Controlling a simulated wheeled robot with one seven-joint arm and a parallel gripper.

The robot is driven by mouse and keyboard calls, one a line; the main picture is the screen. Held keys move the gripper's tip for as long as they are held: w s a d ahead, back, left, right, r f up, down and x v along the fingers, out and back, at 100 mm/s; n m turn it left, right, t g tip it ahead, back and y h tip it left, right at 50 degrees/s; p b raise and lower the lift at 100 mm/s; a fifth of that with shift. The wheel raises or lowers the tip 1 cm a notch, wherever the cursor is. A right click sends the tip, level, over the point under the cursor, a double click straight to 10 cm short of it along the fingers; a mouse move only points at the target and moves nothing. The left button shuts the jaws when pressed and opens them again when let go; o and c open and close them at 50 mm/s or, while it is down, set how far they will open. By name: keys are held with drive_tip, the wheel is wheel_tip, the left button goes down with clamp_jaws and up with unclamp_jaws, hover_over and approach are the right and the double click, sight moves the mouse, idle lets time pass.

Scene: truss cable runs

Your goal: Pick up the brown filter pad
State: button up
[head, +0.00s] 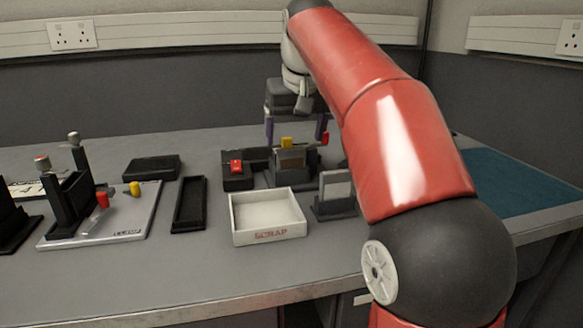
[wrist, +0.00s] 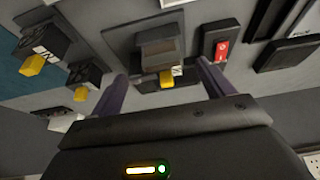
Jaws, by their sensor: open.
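The brown filter pad (head: 291,160) appears as a brown face in a dark upright holder behind the scrap tray; its lower part is hidden by the holder. In the wrist view the brown pad (wrist: 158,59) shows between my finger tips, in the same dark holder. My gripper (head: 294,141) points down above the holder, with one purple finger on each side of it. In the wrist view my gripper (wrist: 162,70) is open, with nothing held. I cannot tell whether the fingers touch the holder.
A yellow knob (head: 286,142) sits at the holder. A red switch box (head: 236,167) stands to its left. The white scrap tray (head: 268,215) is in front, with an upright plate (head: 336,188) to its right. A long black tray (head: 189,204) and a fixture board (head: 130,222) lie left.

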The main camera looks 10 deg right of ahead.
sight(292, 150)
drive_tip(key=b+x, duration=0.1)
drive_tip(key=x, duration=0.5)
drive_tip(key=shift+r, duration=0.1)
drive_tip(key=c, duration=1.1)
drive_tip(key=shift+o, duration=0.2)
drive_tip(key=shift+r, duration=0.1)
drive_tip(key=shift+r, duration=0.1)
